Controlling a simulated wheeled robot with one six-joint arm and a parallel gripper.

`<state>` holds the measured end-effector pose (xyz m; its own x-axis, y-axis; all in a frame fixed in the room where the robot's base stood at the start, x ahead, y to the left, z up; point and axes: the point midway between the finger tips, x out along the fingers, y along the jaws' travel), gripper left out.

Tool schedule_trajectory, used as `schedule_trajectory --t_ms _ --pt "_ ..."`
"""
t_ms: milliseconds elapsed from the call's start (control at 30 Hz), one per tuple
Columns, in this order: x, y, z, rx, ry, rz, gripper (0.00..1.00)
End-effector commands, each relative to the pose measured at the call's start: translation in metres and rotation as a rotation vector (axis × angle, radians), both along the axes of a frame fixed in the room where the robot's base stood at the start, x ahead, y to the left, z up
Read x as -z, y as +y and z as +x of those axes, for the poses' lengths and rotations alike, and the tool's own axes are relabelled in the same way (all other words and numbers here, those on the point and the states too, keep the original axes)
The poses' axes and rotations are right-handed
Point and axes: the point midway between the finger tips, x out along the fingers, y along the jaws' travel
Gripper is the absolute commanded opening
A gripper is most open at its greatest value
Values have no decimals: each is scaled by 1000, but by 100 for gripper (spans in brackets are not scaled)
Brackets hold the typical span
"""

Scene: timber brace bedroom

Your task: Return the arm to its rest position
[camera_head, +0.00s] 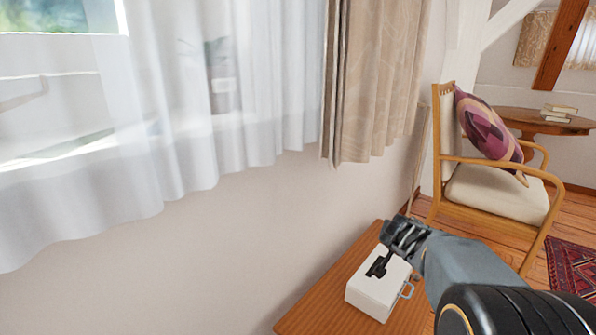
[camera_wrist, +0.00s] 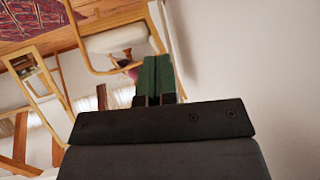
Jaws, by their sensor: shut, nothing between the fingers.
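My gripper (camera_head: 405,233) is at the end of my grey arm, in front of the wall in the lower right of the head view. It is shut and empty. In the wrist view its two dark green fingers (camera_wrist: 156,78) lie together, with nothing between them. In the head view it appears above or in front of a white box with a light blue handle (camera_head: 372,290); I cannot tell the gap.
The box stands on a wooden surface (camera_head: 318,315) by the wall. A wooden armchair (camera_head: 497,193) with a purple cushion (camera_head: 487,122) stands beyond. Behind it is a round table (camera_head: 515,115) with books (camera_head: 558,110). Curtains (camera_head: 375,80) hang at the left. A red rug (camera_head: 572,268) lies at the right.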

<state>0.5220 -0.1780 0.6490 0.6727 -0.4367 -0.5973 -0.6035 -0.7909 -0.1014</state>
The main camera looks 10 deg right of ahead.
Motion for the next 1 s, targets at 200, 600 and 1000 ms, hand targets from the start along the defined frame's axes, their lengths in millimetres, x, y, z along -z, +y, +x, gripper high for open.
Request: schedule_trajectory --t_ms 200,600,1000 --pt "-88 22 -28 -26 80 -25 0" --pt "-239 88 -112 -204 353 -9 0" --pt "-349 156 -190 -521 565 69 0"
